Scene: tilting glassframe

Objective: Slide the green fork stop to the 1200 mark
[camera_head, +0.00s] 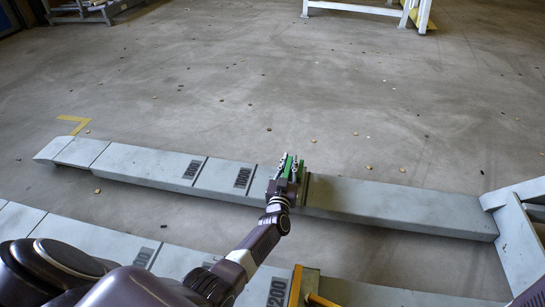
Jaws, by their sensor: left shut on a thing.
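The green fork stop (301,172) sits across the far grey fork (395,205), just right of a dark mark plate (243,178) that seems to read 1000. Another dark plate (192,169) lies further left along the same fork; its number is small and seems to read 1200. My left gripper (290,168) reaches over the fork from the near side and is shut on the green stop, hiding much of it. My right gripper is not in view.
A near grey fork (90,238) runs parallel, with its own dark plates and a yellow piece (295,287) across it. Both forks extend toward grey metalwork (523,215) at the right. A yellow floor corner mark (76,124) lies beyond the far fork's left end. Small debris dots the open floor.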

